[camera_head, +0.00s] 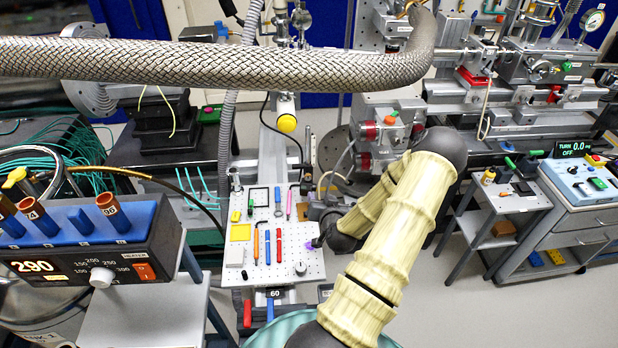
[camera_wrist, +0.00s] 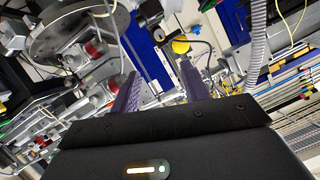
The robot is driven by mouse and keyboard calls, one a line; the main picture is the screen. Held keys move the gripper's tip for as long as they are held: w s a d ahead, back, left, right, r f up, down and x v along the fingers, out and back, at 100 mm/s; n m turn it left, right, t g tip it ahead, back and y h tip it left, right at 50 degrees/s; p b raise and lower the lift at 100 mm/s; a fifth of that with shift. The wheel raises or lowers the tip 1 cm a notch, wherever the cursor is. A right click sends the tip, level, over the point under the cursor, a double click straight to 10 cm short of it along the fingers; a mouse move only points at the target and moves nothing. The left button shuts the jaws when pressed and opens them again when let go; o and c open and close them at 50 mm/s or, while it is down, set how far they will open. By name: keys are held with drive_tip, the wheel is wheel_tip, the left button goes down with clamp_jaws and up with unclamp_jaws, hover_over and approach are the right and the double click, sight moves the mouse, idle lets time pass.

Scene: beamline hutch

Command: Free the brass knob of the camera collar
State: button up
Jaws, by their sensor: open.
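I cannot make out a brass knob or a camera collar for certain. A yellow round knob (camera_head: 287,123) sits at the lower end of a silver cylinder (camera_head: 286,105) behind the tool board. A yellow round piece (camera_wrist: 181,46) also shows in the wrist view, beyond my fingers. My gripper (camera_wrist: 160,70) is open, with two purple fingers apart and nothing seen between them. In the head view my gripper (camera_head: 317,242) is small and partly hidden by my arm, at the right edge of the tool board.
A white perforated board (camera_head: 285,271) holds several pens and small tools. A braided hose (camera_head: 220,66) crosses the upper left. A heater box (camera_head: 90,250) stands at lower left. Beamline hardware (camera_head: 520,90) fills the upper right. A trolley (camera_head: 580,220) stands right; grey floor before it is clear.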

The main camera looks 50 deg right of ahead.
sight(309, 177)
drive_tip(key=p+x, duration=0.5)
drive_tip(key=x, duration=1.2)
drive_tip(key=shift+w+f, duration=0.15)
drive_tip(key=shift+f, duration=0.05)
drive_tip(key=c, duration=1)
